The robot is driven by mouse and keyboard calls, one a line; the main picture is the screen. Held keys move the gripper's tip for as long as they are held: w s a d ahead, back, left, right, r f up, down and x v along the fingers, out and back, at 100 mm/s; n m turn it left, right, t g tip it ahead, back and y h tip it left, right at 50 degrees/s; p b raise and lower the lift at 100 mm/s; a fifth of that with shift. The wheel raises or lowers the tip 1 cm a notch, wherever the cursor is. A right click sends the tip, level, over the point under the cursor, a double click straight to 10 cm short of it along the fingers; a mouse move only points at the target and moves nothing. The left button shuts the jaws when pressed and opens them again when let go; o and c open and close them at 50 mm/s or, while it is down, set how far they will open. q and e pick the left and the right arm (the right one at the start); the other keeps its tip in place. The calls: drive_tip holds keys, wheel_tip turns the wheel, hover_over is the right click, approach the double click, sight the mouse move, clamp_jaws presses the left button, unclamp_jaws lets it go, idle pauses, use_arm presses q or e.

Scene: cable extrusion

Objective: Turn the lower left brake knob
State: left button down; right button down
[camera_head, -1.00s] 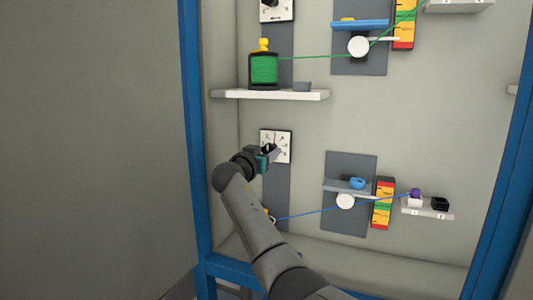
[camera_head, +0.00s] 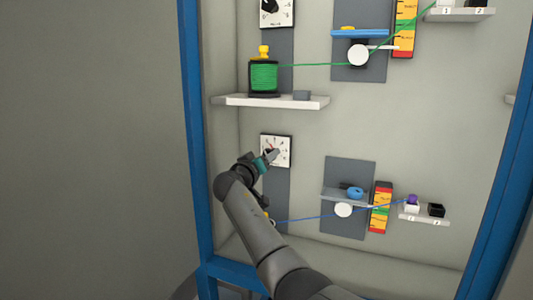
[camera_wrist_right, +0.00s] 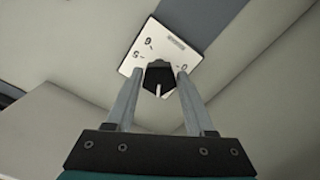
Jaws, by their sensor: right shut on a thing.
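The lower left brake dial (camera_head: 282,143) is a white square plate with markings on a grey strip, below the green spool's shelf. Its black knob (camera_wrist_right: 160,76) sits on the plate (camera_wrist_right: 146,42) in the right wrist view, with a pale mark on its near side. My right gripper (camera_head: 273,155) reaches the dial from below left, its fingers in front of the plate. In the wrist view the right gripper (camera_wrist_right: 157,82) has one finger on each side of the knob and is shut on it. The gripper hides part of the dial in the head view. My left gripper is out of view.
A white shelf (camera_head: 235,101) with the green spool (camera_head: 263,77) stands above the dial. A blue line (camera_head: 320,215) runs right from below the dial to a white wheel (camera_head: 344,210) and a small shelf (camera_head: 420,219). A blue frame post (camera_head: 194,150) stands left of my arm.

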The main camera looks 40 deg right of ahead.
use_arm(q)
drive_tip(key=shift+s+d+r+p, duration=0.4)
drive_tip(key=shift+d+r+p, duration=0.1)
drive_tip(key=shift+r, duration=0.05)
use_arm(e)
drive_tip(key=shift+n, duration=0.9)
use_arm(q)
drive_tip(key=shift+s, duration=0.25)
use_arm(e)
drive_tip(key=shift+f, duration=0.1)
drive_tip(key=shift+c, duration=1.4)
unclamp_jaws()
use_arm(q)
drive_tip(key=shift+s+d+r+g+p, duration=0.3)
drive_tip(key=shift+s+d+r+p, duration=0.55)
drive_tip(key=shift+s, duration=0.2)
use_arm(e)
drive_tip(key=v, duration=1.5)
